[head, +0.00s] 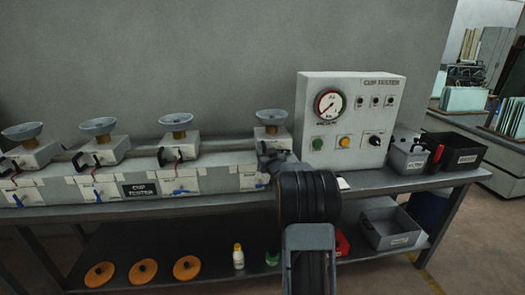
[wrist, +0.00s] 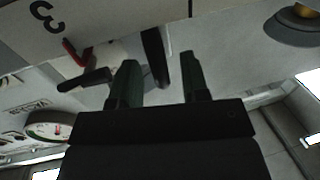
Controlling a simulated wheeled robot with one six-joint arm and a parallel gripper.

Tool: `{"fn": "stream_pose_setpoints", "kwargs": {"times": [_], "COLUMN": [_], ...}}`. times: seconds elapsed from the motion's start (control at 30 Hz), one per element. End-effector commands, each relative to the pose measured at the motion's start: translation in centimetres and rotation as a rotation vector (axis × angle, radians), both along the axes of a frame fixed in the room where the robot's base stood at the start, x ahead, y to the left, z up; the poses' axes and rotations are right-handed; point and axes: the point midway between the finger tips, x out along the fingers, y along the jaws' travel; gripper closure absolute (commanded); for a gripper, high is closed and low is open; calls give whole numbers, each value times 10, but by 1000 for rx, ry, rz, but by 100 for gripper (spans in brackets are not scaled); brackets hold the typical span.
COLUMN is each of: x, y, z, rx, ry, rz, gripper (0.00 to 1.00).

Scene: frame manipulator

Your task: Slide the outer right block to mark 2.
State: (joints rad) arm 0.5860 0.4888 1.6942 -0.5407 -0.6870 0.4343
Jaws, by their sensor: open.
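The outer right block (head: 270,136) stands on the long pale rail (head: 225,172) with a grey cup (head: 271,116) on top. My gripper (head: 268,160) is in front of this block and hides its lower part. In the wrist view my gripper (wrist: 160,75) is open, with a dark finger on each side. A black handle bar (wrist: 153,50) shows between the fingers; I cannot tell whether they touch it. A pale surface marked 3 (wrist: 45,17) is at the upper left, near a red part (wrist: 74,52). I see no mark 2.
Several other cupped blocks, including one (head: 183,148), stand further left on the rail. The gauge box (head: 350,120) stands close to the right. Grey and black bins (head: 455,152) are at the bench's right end.

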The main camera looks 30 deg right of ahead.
Motion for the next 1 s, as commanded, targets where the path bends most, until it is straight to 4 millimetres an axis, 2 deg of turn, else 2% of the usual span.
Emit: {"fn": "stream_pose_setpoints", "kwargs": {"times": [0.1,0.3,0.67,1.0], "x": [15,27,30,31], "y": [-4,-7,-7,-7], "z": [1,0,0,0], "rx": [0,1,1,0], "ry": [0,1,1,0], "rz": [0,0,0,1], "gripper": [58,58,58,89]}}
